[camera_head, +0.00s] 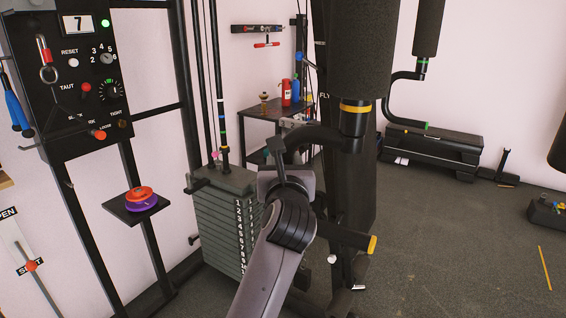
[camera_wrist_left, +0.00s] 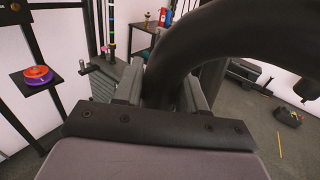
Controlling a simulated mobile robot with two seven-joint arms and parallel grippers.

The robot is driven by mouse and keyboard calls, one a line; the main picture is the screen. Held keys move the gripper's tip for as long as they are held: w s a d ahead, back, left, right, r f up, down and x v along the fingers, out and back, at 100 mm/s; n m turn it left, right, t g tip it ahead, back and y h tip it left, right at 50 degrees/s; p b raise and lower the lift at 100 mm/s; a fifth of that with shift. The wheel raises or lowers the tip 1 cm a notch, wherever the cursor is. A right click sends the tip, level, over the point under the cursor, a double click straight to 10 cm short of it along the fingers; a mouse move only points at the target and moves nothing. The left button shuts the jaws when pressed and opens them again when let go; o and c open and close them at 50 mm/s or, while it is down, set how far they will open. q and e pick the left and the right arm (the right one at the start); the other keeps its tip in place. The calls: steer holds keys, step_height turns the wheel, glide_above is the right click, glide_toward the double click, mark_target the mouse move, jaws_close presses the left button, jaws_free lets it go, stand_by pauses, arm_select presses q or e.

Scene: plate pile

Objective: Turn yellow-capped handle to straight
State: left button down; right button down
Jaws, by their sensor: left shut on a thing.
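The yellow-capped handle is a thick black C-shaped bar (camera_head: 318,134) below a padded roller with a yellow band (camera_head: 356,107). Its lower grip ends in a yellow cap (camera_head: 373,244) pointing right. My arm hides the left side of the bend. My left gripper (camera_head: 282,158) is shut on the upper bend of this handle. In the left wrist view the handle (camera_wrist_left: 185,50) arches up and right from between the two fingers (camera_wrist_left: 165,88). My right gripper is in neither view.
A numbered weight stack (camera_head: 238,225) stands just left of my arm. A black control panel (camera_head: 75,65) and a small shelf with orange and purple discs (camera_head: 138,203) are further left. A green-banded handle (camera_head: 397,100) hangs at the right. Floor at the right is mostly open.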

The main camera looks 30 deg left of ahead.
arm_select(q)
steer(key=shift+d+r, duration=0.1)
steer(key=shift+d, duration=0.05)
steer(key=c, duration=0.8)
jaws_free()
steer(key=shift+o, duration=0.2)
steer(key=shift+d, duration=0.1)
